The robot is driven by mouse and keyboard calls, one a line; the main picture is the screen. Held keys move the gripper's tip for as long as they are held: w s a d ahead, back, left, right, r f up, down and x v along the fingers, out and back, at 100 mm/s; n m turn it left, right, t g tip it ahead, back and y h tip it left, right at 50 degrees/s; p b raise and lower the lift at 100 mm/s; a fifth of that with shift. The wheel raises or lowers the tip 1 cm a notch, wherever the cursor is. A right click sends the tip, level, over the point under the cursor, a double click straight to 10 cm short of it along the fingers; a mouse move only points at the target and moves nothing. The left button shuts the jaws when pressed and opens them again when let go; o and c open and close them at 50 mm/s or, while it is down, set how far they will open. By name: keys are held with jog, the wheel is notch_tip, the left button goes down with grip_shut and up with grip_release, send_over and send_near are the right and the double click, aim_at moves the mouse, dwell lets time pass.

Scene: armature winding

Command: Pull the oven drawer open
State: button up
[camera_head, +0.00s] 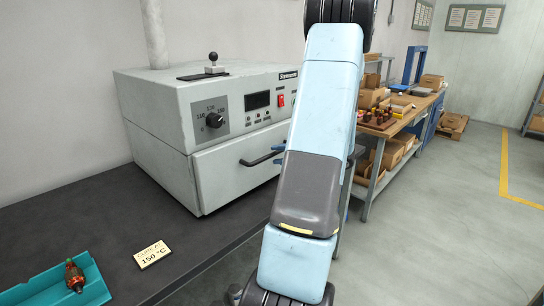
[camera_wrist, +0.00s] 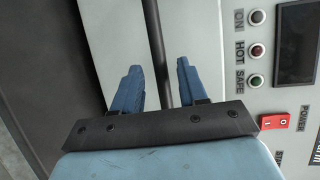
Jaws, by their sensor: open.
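The oven (camera_head: 155,110) is a pale grey box on the dark bench, with a dial and a small display on its front. Its drawer (camera_head: 222,170) is the lower front panel and looks shut. A black bar handle (camera_head: 258,160) crosses the drawer front. My gripper (camera_head: 279,154) is at the handle's right part, partly hidden by my arm. In the wrist view my gripper (camera_wrist: 158,76) is open, with one blue finger on each side of the black handle (camera_wrist: 153,30). A gap shows between each finger and the bar. The drawer front (camera_wrist: 112,40) lies behind them.
A card reading 150 °C (camera_head: 152,254) and a teal tray (camera_head: 60,283) holding an armature (camera_head: 74,277) lie on the bench (camera_head: 100,220) in front of the oven. A red power switch (camera_wrist: 274,121) sits beside my gripper. Open floor lies to the right.

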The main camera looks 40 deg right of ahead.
jog(key=shift+x, duration=1.45)
jog(key=shift+c, duration=0.4)
grip_shut()
